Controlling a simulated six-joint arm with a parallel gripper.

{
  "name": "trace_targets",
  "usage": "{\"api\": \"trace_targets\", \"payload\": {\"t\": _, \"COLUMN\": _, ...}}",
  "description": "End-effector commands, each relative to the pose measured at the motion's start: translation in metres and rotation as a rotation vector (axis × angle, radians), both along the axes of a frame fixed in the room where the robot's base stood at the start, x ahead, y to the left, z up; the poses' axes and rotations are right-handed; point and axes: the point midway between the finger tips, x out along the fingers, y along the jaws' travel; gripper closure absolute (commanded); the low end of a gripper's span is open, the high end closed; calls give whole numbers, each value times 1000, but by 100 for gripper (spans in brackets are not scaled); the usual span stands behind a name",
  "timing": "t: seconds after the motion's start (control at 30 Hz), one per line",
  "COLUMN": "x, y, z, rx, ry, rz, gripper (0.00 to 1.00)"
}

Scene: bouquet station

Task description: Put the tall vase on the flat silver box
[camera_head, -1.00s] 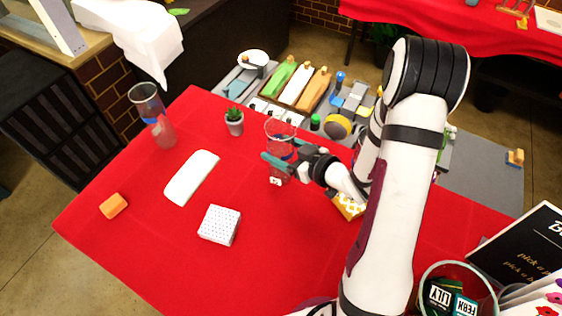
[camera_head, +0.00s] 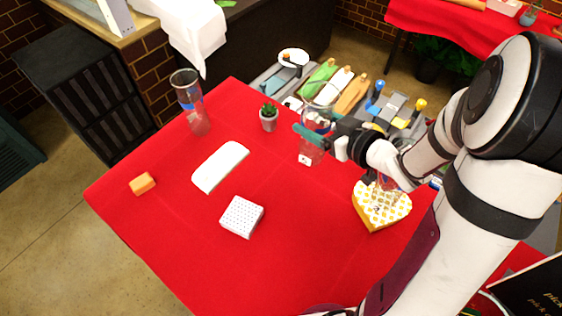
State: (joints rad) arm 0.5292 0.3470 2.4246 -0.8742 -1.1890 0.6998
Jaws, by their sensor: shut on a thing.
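My gripper (camera_head: 318,139) is shut on a clear glass vase (camera_head: 318,118) with a bluish band and a small white tag near its base. The vase is upright at the back right of the red table; I cannot tell whether its base touches the cloth. Another tall clear glass vase (camera_head: 187,84) with a blue band stands at the back left. No box looks plainly silver. A low white, dotted square box (camera_head: 241,217) lies at the front middle, and a long, flat white piece (camera_head: 220,166) lies behind it. My gripper is apart from both.
A small potted plant (camera_head: 268,118) stands left of the held vase. A yellow-and-white heart-shaped box (camera_head: 382,206) lies below my forearm, with something clear near it. An orange block (camera_head: 143,183) lies near the left edge. Red cloth (camera_head: 180,225) is bare around the white pieces.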

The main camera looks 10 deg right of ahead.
Motion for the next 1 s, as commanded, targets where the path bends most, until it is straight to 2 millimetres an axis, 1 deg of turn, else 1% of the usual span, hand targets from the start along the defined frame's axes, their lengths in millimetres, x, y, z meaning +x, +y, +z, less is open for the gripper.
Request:
{"api": "trace_targets", "payload": {"t": 0.07, "x": 1, "y": 2, "z": 4, "rx": -2, "ry": -4, "rz": 18, "gripper": 100}}
{"api": "trace_targets", "payload": {"t": 0.13, "x": 1, "y": 10, "z": 10, "rx": -2, "ry": -6, "rz": 70, "gripper": 100}}
{"api": "trace_targets", "payload": {"t": 0.27, "x": -5, "y": 35, "z": 28, "rx": -5, "ry": -6, "rz": 266, "gripper": 100}}
{"api": "trace_targets", "payload": {"t": 0.37, "x": -24, "y": 58, "z": 41, "rx": -5, "ry": -3, "rz": 500, "gripper": 100}}
{"api": "trace_targets", "payload": {"t": 0.4, "x": -35, "y": 65, "z": 44, "rx": -5, "ry": -4, "rz": 592, "gripper": 100}}
{"api": "trace_targets", "payload": {"t": 0.5, "x": -62, "y": 73, "z": 47, "rx": -3, "ry": 0, "rz": 791, "gripper": 100}}
{"api": "trace_targets", "payload": {"t": 0.6, "x": -87, "y": 72, "z": 46, "rx": -2, "ry": 1, "rz": 949, "gripper": 100}}
{"api": "trace_targets", "payload": {"t": 0.7, "x": -103, "y": 70, "z": 45, "rx": -1, "ry": 0, "rz": 1044, "gripper": 100}}
{"api": "trace_targets", "payload": {"t": 0.77, "x": -107, "y": 73, "z": 42, "rx": 1, "ry": 1, "rz": 1071, "gripper": 100}}
{"api": "trace_targets", "payload": {"t": 0.87, "x": -108, "y": 96, "z": 29, "rx": 4, "ry": 3, "rz": 1084, "gripper": 100}}
{"api": "trace_targets", "payload": {"t": 1.0, "x": -105, "y": 138, "z": 4, "rx": 4, "ry": 2, "rz": 1083, "gripper": 100}}
